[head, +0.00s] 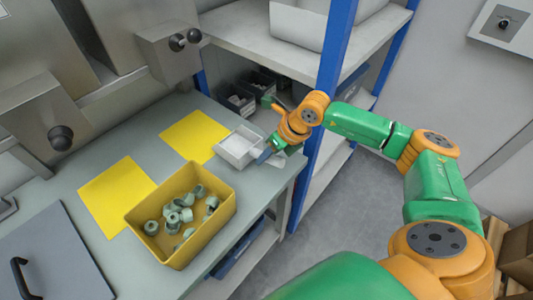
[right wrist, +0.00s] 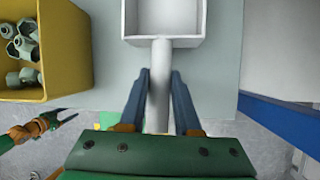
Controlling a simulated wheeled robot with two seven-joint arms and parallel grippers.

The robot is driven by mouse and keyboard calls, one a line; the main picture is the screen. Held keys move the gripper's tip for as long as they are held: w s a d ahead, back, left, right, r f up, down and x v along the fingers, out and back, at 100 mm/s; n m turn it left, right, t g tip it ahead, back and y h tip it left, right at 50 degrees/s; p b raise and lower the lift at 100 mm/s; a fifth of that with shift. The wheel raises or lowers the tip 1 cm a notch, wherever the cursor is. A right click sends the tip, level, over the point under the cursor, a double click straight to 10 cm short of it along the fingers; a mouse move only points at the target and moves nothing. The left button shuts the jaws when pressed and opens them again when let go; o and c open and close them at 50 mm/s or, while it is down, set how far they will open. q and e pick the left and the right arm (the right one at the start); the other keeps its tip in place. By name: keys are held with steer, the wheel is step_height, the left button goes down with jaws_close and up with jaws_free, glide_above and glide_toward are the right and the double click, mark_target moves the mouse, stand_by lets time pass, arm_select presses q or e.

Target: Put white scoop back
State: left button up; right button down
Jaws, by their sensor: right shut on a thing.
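The white scoop (head: 240,147) is a square open tray with a round handle. It is over the right end of the grey table, at the edge of a yellow mat. My right gripper (head: 268,154) is at its handle near the table's edge. In the right wrist view, the scoop's tray (right wrist: 163,22) is at the top and its handle (right wrist: 160,85) runs down between the two fingers (right wrist: 160,95), which are shut on it. I cannot tell whether the scoop touches the table. My left gripper (right wrist: 55,122) shows small at the left of the right wrist view, its opening unclear.
A yellow bin (head: 144,241) with several grey-green caps stands left of the scoop. Two yellow mats (head: 194,135) (head: 117,194) lie on the table (head: 60,187). A blue-posted shelf (head: 335,50) rises behind my right gripper. Dark bins (head: 236,98) sit beyond the table.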

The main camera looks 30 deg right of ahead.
steer(key=shift+f, duration=0.55)
steer(key=shift+f+b, duration=0.15)
steer(key=shift+b, duration=0.2)
steer(key=c, duration=0.6)
jaws_free()
steer(key=shift+r, duration=0.25)
steer(key=shift+s+d+r+p, duration=0.1)
steer(key=shift+r+p, duration=0.2)
steer(key=shift+r, duration=0.05)
steer(key=v, duration=1.1)
steer(key=shift+s+r+b, duration=0.1)
steer(key=shift+r+b, duration=0.05)
steer(key=shift+b, duration=0.2)
